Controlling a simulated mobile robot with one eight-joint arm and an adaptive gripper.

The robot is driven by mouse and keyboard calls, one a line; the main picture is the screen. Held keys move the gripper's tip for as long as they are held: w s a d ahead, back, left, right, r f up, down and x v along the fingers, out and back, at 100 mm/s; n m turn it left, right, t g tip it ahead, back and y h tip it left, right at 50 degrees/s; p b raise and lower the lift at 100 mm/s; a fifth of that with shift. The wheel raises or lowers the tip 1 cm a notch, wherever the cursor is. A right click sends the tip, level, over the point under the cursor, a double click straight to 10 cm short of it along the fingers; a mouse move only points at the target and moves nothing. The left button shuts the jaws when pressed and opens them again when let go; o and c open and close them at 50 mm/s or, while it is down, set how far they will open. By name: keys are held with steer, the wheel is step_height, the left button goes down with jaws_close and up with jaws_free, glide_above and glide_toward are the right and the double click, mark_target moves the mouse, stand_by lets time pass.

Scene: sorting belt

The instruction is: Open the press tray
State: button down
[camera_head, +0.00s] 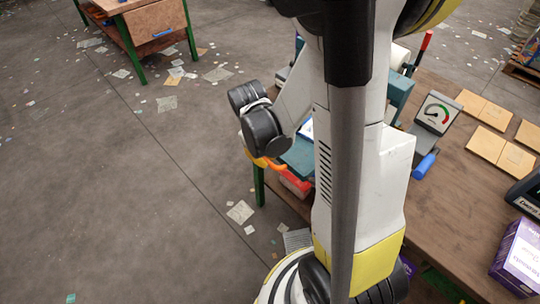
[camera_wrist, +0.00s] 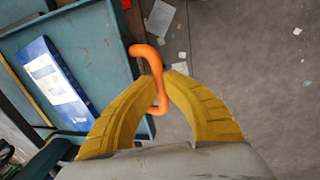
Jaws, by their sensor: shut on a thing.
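The teal press tray (camera_wrist: 95,40) fills the left of the wrist view, with a blue and white flat pack (camera_wrist: 52,82) lying in it. An orange S-shaped handle (camera_wrist: 146,53) stands at the tray's right edge. My gripper (camera_wrist: 163,88) has its yellow fingers closed around the handle's lower part. In the head view, my gripper (camera_head: 258,160) is at the table's left edge, and the orange handle shows beside it. Part of the teal tray (camera_head: 299,160) shows there; my arm hides much of the press.
The wooden table (camera_head: 450,190) carries a gauge box (camera_head: 436,112), several tan boards (camera_head: 488,144) and a purple carton (camera_head: 520,255). A red box (camera_head: 295,184) sits below the tray. The floor left of the table is open, with scattered paper scraps. Another bench (camera_head: 150,25) stands far back left.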

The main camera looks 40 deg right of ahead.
steer(key=c, duration=1.4)
jaws_free()
steer(key=r, duration=0.4)
steer(key=a+r, duration=0.1)
steer(key=r, duration=0.3)
steer(key=a+r, duration=0.1)
steer(key=r, duration=0.2)
steer(key=shift+s+a+r, duration=0.1)
steer(key=shift+r, duration=0.3)
